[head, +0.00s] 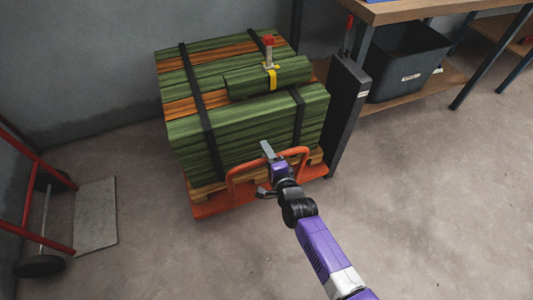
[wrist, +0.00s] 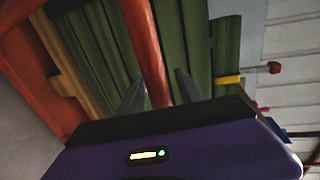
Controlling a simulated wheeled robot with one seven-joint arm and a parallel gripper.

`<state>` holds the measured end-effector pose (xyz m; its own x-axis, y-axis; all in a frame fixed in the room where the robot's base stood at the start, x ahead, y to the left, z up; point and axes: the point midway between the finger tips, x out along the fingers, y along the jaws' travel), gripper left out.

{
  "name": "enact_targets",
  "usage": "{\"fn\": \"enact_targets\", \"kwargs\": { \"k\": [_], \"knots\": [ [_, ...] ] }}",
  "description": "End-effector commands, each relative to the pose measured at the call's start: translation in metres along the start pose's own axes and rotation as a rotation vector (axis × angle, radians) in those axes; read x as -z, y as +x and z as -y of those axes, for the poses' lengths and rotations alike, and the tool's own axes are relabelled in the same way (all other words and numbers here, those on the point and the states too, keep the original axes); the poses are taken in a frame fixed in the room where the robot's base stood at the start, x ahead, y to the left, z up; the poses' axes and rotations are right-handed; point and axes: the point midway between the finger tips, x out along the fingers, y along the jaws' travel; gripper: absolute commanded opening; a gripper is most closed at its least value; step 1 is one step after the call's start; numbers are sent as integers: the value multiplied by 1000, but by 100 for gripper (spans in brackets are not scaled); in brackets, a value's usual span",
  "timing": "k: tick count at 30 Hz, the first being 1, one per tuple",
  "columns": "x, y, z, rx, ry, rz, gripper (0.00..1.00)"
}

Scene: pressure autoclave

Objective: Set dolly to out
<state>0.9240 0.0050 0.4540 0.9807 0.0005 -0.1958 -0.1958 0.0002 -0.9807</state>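The orange dolly (head: 212,205) stands on the floor against the back wall, under a wooden pallet stacked with green and orange boards (head: 190,130). Its orange push handle (head: 235,186) rises at the front and crosses behind my gripper. My gripper (head: 266,172) is at the handle's top bar, one finger above it and one below. In the wrist view the orange bar (wrist: 148,50) runs between my two spread fingers (wrist: 158,92). The fingers look open; whether either touches the bar I cannot tell.
A dark upright panel with a red-tipped lever (head: 347,110) stands right of the load. A workbench (head: 420,8) with a dark bin (head: 408,75) is further right. A red hand truck (head: 40,190) stands at left. The floor in front is clear.

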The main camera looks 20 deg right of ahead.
Motion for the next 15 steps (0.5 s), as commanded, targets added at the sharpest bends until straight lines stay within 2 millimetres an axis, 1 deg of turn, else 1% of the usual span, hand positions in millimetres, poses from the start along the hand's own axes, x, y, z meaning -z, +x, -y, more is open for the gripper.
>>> {"fn": "enact_targets", "kwargs": {
  "k": [1,5,6,7,15],
  "knots": [
    [0,0,0,0,0,0,35],
    [0,0,0,0,0,0,9],
    [0,0,0,0,0,0,1],
    [0,0,0,0,0,0,0],
    [0,0,0,0,0,0,0]
  ]
}}
